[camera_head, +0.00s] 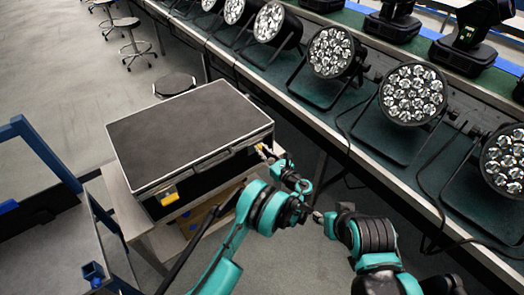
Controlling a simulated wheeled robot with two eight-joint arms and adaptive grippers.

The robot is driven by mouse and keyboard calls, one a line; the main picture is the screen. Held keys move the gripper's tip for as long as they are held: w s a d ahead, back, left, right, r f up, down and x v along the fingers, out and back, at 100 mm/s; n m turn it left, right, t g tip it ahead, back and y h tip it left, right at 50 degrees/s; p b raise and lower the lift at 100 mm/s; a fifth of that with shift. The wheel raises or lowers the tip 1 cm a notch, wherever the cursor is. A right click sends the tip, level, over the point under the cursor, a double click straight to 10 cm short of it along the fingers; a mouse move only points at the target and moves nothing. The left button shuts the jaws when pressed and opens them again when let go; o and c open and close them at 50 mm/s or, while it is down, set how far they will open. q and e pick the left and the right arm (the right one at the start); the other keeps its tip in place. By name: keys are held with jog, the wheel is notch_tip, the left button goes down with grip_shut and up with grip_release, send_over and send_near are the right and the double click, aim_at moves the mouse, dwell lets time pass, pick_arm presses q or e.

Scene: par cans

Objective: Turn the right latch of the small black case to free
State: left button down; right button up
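The small black case (190,130) lies closed on a light stand left of centre, with a pale metal edge around its lid. Its left latch (168,196) is a yellow piece on the near front side. Its right latch (261,149) is a small yellow piece near the right corner, partly hidden by my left gripper. My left gripper (268,155) is at the right latch; its fingertips are too small to tell whether they touch it or are shut. My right gripper (318,215) is right of my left arm, away from the case, its fingers too small to read.
A long bench (340,135) with several round stage lights (413,92) and their cables runs diagonally along the right. Stools (136,45) stand at the upper left. A blue-framed cart (45,250) is at the lower left. Grey floor (50,75) is clear at the upper left.

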dwell(0.3)
pick_arm(q)
jog(key=n, duration=0.6)
jog(key=a+n, duration=0.1)
jog(key=n, duration=0.2)
jog(key=shift+s+f, duration=0.3)
jog(key=shift+s, duration=0.1)
jog(key=n, duration=0.4)
jog(key=shift+s+a+f+n, duration=0.15)
jog(key=shift+a+f+n, duration=0.1)
jog(key=shift+f+n, duration=0.3)
jog(key=shift+n, duration=0.85)
jog(key=shift+f+n, duration=0.1)
jog(key=shift+n, duration=0.9)
jog(key=c, duration=1.5)
grip_release()
jog(key=shift+c, duration=0.2)
